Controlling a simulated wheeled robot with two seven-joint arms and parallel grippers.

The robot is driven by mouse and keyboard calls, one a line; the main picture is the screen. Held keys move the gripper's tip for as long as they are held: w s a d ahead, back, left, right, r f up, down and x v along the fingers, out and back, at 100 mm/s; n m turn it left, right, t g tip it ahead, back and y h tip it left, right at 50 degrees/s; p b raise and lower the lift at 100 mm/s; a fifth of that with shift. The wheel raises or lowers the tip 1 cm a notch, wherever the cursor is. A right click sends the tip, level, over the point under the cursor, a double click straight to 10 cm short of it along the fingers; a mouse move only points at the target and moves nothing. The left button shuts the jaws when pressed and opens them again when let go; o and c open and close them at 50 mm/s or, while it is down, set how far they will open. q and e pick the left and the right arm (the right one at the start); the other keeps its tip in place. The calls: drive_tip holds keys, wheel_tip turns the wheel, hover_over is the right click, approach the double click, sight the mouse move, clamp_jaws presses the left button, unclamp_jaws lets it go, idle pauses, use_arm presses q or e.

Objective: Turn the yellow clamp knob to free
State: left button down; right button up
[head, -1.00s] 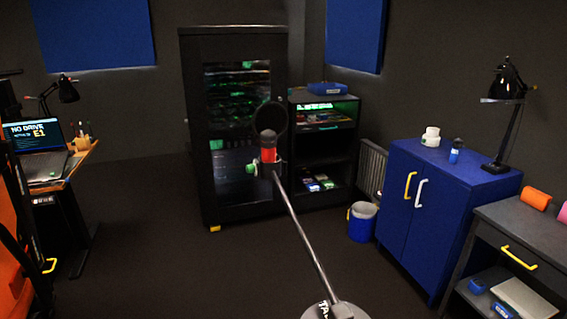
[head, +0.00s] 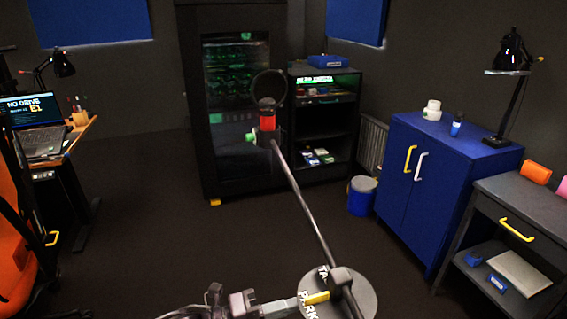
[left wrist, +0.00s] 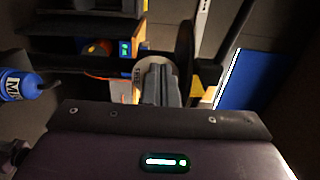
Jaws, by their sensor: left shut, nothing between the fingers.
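The yellow clamp knob (head: 317,297) is a short bar on a grey round plate (head: 362,283) at the bottom of the head view. The plate carries lettering that starts "TA" above the bar and "PARK" below it. The bar's outer end points left, between these two. My left gripper (head: 294,305) is shut and empty, its tips just left of the bar's end; I cannot tell whether they touch. In the left wrist view the shut fingers (left wrist: 158,72) lie in front of a pale round plate (left wrist: 143,66). My right gripper is not in view.
A thin boom rises from the plate to a red microphone (head: 267,121) with a round dark filter. A blue cabinet (head: 440,190) and a grey workbench (head: 528,200) stand at the right. An orange chair (head: 15,240) is at the left. The middle floor is clear.

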use_arm(q)
drive_tip(key=v, duration=0.4)
drive_tip(key=shift+s+a, duration=0.1)
drive_tip(key=shift+a, duration=0.25)
drive_tip(key=w+a+f+n+t+y, duration=0.3)
drive_tip(key=a+f+n+y, duration=0.15)
drive_tip(key=f+n, duration=0.4)
drive_tip(key=w+a+f+n+t+y, duration=0.25)
drive_tip(key=w+a+f+n, duration=0.2)
drive_tip(key=f, duration=0.75)
drive_tip(key=s+a+f+n+y, duration=0.2)
drive_tip(key=a+f+n, duration=0.1)
drive_tip(key=f, duration=0.3)
drive_tip(key=s+a+f+n+y, duration=0.2)
drive_tip(key=s+a+f, duration=0.1)
drive_tip(key=f, duration=0.2)
drive_tip(key=s+a+f+n+g+y, duration=0.2)
drive_tip(key=s+f+n, duration=0.1)
drive_tip(key=s+f, duration=0.35)
drive_tip(key=s+a+f+n+g+y, duration=0.2)
drive_tip(key=s+f+n, duration=0.1)
drive_tip(key=s+f, duration=0.4)
drive_tip(key=s+f+n+g+y, duration=0.1)
drive_tip(key=s+f+n+g, duration=0.2)
drive_tip(key=s, duration=0.8)
drive_tip(key=s+f+n+g+y, duration=0.1)
drive_tip(key=s+f+n+g, duration=0.2)
drive_tip(key=s+f, duration=0.5)
drive_tip(key=s, duration=0.4)
